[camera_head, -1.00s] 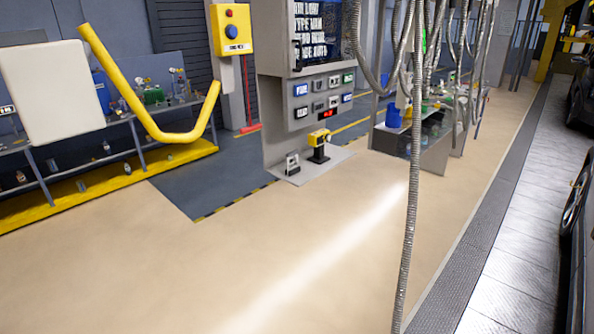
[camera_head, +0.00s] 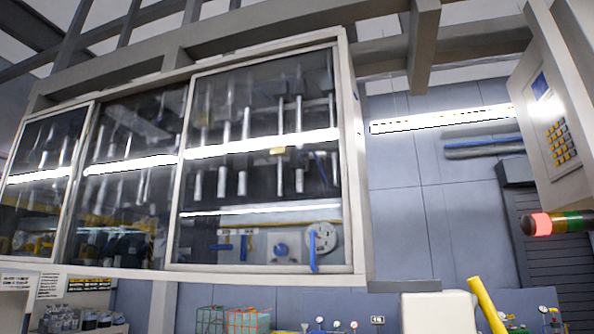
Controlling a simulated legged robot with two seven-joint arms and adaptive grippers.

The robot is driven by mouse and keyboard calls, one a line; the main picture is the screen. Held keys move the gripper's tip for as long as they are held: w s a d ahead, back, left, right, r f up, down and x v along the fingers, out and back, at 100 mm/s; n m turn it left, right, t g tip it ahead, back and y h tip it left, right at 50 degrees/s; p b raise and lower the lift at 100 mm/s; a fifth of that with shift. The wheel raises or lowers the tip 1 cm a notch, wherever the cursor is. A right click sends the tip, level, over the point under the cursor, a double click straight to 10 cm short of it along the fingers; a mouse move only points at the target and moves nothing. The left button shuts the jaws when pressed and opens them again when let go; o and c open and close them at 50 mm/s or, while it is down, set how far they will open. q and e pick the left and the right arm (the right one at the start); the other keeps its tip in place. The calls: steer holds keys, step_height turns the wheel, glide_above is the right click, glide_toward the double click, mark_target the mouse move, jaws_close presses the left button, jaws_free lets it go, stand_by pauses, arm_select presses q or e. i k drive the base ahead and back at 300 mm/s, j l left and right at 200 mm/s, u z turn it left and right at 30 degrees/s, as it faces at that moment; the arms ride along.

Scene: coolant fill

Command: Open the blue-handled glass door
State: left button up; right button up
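The glass-fronted cabinet (camera_head: 356,170) hangs high in the left and middle of the head view. Its right glass door (camera_head: 258,115) has a pale frame and looks closed. A short upright blue handle (camera_head: 313,254) is at that door's lower right corner. Other blue parts show lower left of it, and I cannot tell whether they are behind the glass. Neither of my grippers is in view, and nothing touches the handle.
Grey beams (camera_head: 300,32) cross above the cabinet. A control box with a yellow keypad (camera_head: 562,143) and a red-green stack light (camera_head: 560,223) jut in at the right. Below are wire baskets (camera_head: 232,320), a white panel (camera_head: 440,312) and a yellow bar (camera_head: 487,305).

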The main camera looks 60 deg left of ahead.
mark_target(349, 269)
steer(key=u, duration=2.3)
